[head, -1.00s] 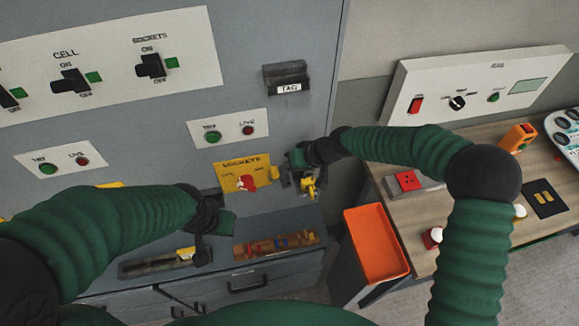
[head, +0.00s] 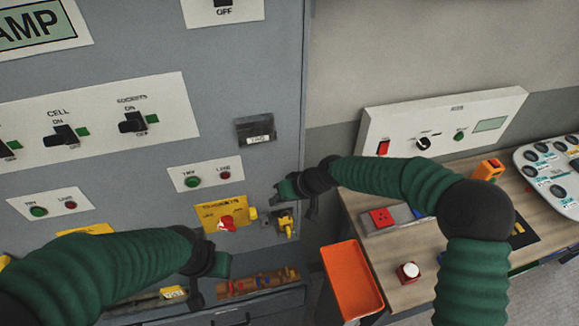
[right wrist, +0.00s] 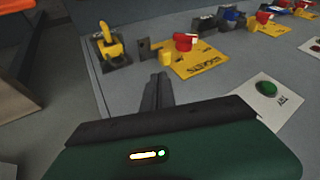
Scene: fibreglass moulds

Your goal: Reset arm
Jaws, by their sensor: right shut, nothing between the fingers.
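My right gripper (head: 311,210) is in front of the grey cabinet, just right of the yellow SOCKETS plate (head: 224,217). In the right wrist view its dark fingers (right wrist: 157,92) are together with nothing between them. A yellow padlock-like piece (head: 286,226) sits on the cabinet close below the gripper; it also shows in the right wrist view (right wrist: 110,42), apart from the fingers. The SOCKETS plate carries a red knob (head: 227,223). My left gripper (head: 198,292) hangs at the lower left over the cabinet ledge; its finger gap is not clear.
A tray of coloured items (head: 257,284) lies on the ledge below. An orange bin (head: 352,282) stands right of the cabinet. A wooden bench (head: 440,262) at right holds a red socket box (head: 382,218) and a white-topped button (head: 409,271). A black holder (head: 256,130) is on the cabinet.

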